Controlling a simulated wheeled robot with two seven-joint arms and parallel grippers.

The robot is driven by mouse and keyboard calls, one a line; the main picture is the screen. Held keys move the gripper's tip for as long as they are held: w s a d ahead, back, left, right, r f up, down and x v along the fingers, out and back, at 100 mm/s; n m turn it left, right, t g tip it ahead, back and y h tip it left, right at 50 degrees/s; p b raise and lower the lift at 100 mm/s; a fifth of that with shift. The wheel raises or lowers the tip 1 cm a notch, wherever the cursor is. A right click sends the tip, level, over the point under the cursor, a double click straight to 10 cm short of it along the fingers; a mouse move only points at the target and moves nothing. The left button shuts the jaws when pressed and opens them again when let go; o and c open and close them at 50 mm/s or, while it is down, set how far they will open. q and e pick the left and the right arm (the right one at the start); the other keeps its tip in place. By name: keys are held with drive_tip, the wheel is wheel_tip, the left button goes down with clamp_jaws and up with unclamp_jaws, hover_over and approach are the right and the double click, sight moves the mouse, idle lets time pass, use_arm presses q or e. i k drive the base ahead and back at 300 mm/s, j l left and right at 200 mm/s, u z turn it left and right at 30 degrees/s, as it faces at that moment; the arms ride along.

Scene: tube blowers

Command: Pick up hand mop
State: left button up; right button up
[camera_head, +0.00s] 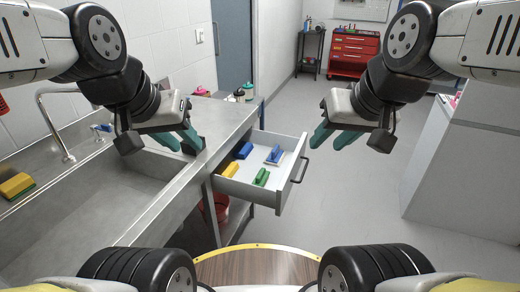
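An open drawer (243,187) under the steel counter holds several small handled cleaning tools. They are a blue one (242,150) at the back left, a blue one with a pale base (274,155) at the back right, a yellow one (230,170) at the front left and a green one (261,177) at the front. I cannot tell for certain which is the hand mop. My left gripper (191,142) is open and empty above the counter, left of the drawer. My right gripper (327,134) is open and empty, above and right of the drawer.
A steel sink (105,195) is at left with a faucet (55,130); a yellow sponge-like item (16,185) lies on its edge. A red bucket (217,208) stands under the counter. A red tool cabinet (353,55) is at the back. The floor (350,190) right of the drawer is clear.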

sight(275, 157)
drive_tip(key=l+u, duration=0.1)
drive_tip(key=u, duration=0.3)
drive_tip(key=i+l+u, duration=0.1)
drive_tip(key=u, duration=0.3)
drive_tip(key=l+u, duration=0.1)
drive_tip(key=u, duration=0.25)
drive_tip(key=l+u, duration=0.1)
drive_tip(key=u, duration=0.3)
drive_tip(key=l, duration=2.45)
